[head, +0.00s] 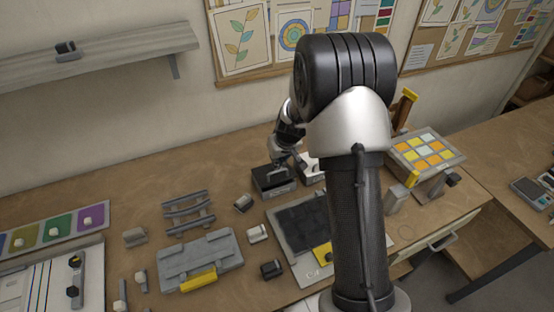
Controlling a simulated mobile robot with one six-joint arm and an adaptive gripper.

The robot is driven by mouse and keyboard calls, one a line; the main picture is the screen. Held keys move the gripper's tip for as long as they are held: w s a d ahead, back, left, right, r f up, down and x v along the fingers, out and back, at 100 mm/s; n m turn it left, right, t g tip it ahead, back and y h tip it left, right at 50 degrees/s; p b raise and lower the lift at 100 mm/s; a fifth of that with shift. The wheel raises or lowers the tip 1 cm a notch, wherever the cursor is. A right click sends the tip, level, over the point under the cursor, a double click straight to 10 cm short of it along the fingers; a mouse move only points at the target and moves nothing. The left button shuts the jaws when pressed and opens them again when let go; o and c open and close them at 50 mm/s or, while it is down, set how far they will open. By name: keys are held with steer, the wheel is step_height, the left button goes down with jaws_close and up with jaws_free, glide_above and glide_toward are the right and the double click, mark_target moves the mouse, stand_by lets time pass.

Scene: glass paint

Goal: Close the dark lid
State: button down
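A small dark box (272,191) stands on the workbench, left of my arm and near the middle of the picture. It has a pale label on its front face. Its top looks dark; I cannot tell at this size how far its dark lid stands open. My gripper (282,166) is right over the back part of this box, pointing down. Its fingers are small and partly overlap the box, so I cannot tell whether they touch it or how wide apart they are. My arm hides part of the bench to the right.
A white box (310,170) stands close on the right, partly behind my arm. A grey case with a yellow latch (199,278), a grey rack (188,212) and a dark panel (300,226) lie in front. Several small blocks are scattered around. The back-left bench is clear.

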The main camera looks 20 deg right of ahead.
mark_target(280, 179)
steer(key=shift+s+f+b, duration=0.25)
steer(key=shift+f+b, duration=0.25)
steer(key=shift+b, duration=0.4)
steer(key=b, duration=0.1)
steer(key=s+f+b, duration=0.1)
steer(key=b, duration=0.1)
steer(key=shift+s+f, duration=0.15)
steer(key=shift+s, duration=0.15)
